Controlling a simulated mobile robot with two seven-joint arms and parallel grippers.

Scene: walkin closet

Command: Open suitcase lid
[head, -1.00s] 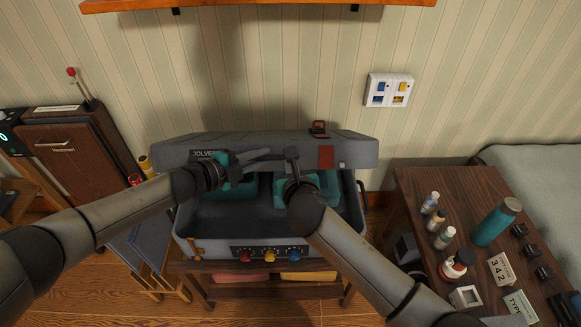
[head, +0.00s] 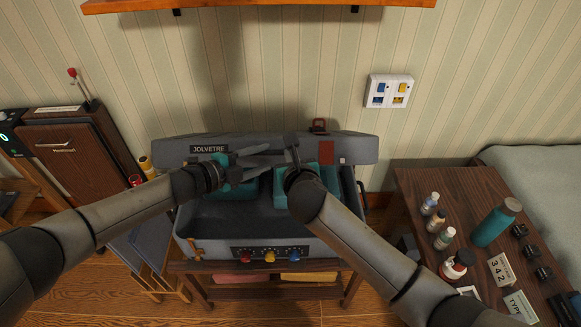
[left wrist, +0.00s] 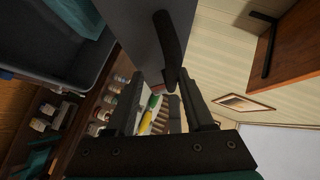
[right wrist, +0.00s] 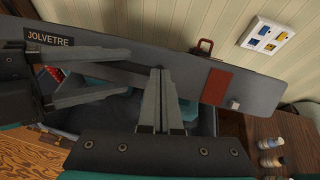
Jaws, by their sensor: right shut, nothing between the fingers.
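The grey suitcase (head: 225,212) stands open on a low wooden stand, teal items (head: 237,192) inside. Its raised lid (head: 257,143) with the JOLVETRE label leans up at the back; it also crosses the right wrist view (right wrist: 200,82). My left gripper (head: 272,153) is open and empty in front of the lid's inner side; a dark handle (left wrist: 170,38) shows near its fingers in the left wrist view. My right gripper (head: 291,138) is shut and empty, its tips against or just before the lid's middle; contact is unclear. The arms hide part of the suitcase interior.
A wooden table (head: 425,187) with bottles, a teal flask (head: 496,222) and number cards stands at the right. A brown cabinet (head: 62,150) is at the left. A wooden shelf (head: 265,4) hangs above, and a switch panel (head: 389,90) is on the wall.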

